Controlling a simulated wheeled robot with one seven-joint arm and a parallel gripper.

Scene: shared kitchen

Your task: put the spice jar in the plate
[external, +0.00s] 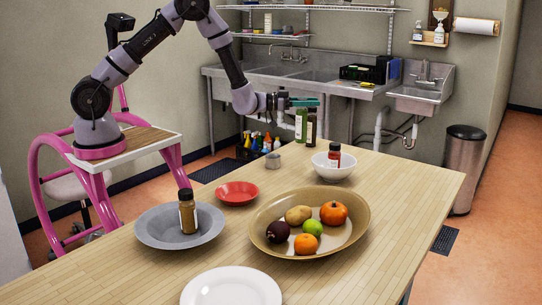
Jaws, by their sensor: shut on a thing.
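A spice jar (188,217) with brown contents and a dark cap stands upright in the grey plate (150,231) at the left of the table. My gripper (309,102) is at the table's far edge, well away from that jar. Its teal fingers are at the tops of a green bottle (301,127) and a dark bottle (312,130) and look shut on one of them. I cannot tell which one, or whether it is lifted. A white plate (232,290) lies empty at the near edge.
A tan bowl (267,233) holds fruit and vegetables. The table's right side is clear.

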